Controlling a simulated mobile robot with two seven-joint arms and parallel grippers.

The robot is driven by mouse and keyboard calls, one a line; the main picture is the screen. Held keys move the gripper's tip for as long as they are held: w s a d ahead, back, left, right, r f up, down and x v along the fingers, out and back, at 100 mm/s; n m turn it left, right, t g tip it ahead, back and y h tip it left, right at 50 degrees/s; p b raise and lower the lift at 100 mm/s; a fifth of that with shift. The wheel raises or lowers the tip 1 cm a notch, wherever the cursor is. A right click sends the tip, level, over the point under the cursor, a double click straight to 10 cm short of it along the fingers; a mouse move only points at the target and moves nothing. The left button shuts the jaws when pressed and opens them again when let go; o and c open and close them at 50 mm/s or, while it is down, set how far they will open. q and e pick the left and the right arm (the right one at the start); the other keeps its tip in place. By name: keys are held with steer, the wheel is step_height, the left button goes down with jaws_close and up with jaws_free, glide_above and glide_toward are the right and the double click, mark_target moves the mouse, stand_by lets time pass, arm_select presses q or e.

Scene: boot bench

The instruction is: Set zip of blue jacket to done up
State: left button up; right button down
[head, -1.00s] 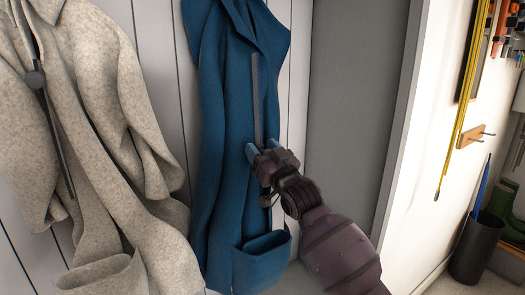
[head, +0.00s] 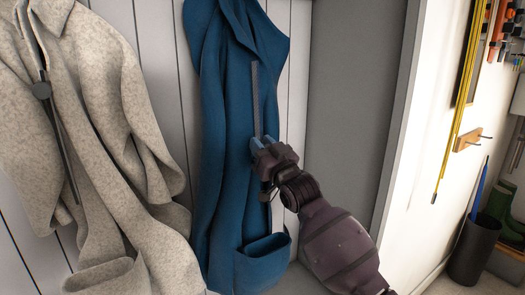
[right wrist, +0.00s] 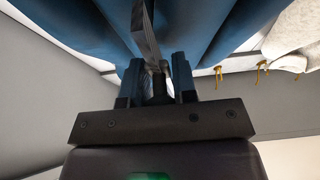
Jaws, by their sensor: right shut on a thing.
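The blue jacket (head: 222,130) hangs on the pale plank wall, with a pocket low on its front. Its zip (head: 256,95) is a grey upright strip on the right part of the front. It also shows in the right wrist view (right wrist: 148,35). My right gripper (head: 262,145) is at the lower end of the visible strip, shut on a small dark part, seemingly the zip slider (right wrist: 160,86). The gripper hides most of that part and the zip behind it. My left gripper is not in view.
A beige speckled coat (head: 105,150) with a dark zip and round slider hangs to the left. A grey panel (head: 350,100) stands to the right. Farther right are a wooden peg rail (head: 467,140) and a dark bin (head: 473,250).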

mark_target(253, 66)
step_height(253, 66, up, 8)
steer(key=p, duration=0.3)
steer(key=shift+a+f+p, duration=0.1)
steer(key=shift+f+p, duration=0.15)
steer(key=shift+p, duration=0.1)
steer(key=r+p, duration=0.2)
steer(key=r, duration=0.1)
steer(key=r+p, duration=0.1)
steer(key=r, duration=0.1)
steer(key=r+p, duration=0.2)
steer(key=r, duration=0.1)
steer(key=shift+w+a+r+p, duration=0.15)
steer(key=shift+w+r+p, duration=0.15)
steer(key=shift+w+r, duration=0.1)
steer(key=shift+r+p, duration=0.35)
steer(key=shift+r, duration=0.45)
steer(key=c, duration=0.9)
jaws_free()
steer(key=shift+o, duration=0.2)
steer(key=shift+f, duration=0.1)
